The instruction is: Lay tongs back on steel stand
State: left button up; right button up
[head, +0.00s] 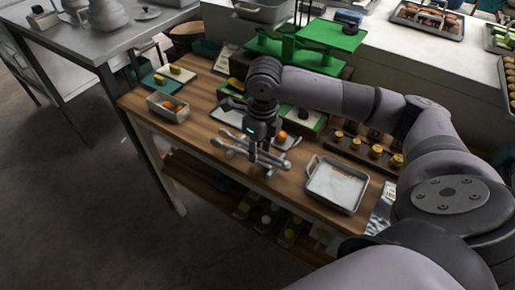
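My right gripper (262,142) reaches down over the wooden table, dark and seen from above. Shiny steel bars (270,160) lie right below and around its fingertips, with one part reaching left and another reaching right. They look like the tongs and the steel stand together, but I cannot tell where one ends and the other begins. The fingertips are small and merge with the metal, so I cannot tell if they are shut on the tongs. My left gripper is not in view.
A white-bottomed metal tray (337,186) stands to the right, and a small box with orange items (169,107) to the left. Several yellow-topped jars (376,151) and a green scale (325,37) stand behind. The table's front edge is close to the steel bars.

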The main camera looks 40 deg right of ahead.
jog(key=o, duration=0.6)
jog(key=shift+o, duration=0.3)
jog(key=o, duration=0.6)
jog(key=shift+o, duration=0.2)
jog(key=shift+r, duration=0.1)
notch_tip(320, 180, up, 8)
jog(key=p, duration=0.4)
jog(key=shift+p, duration=0.35)
dwell(0.6)
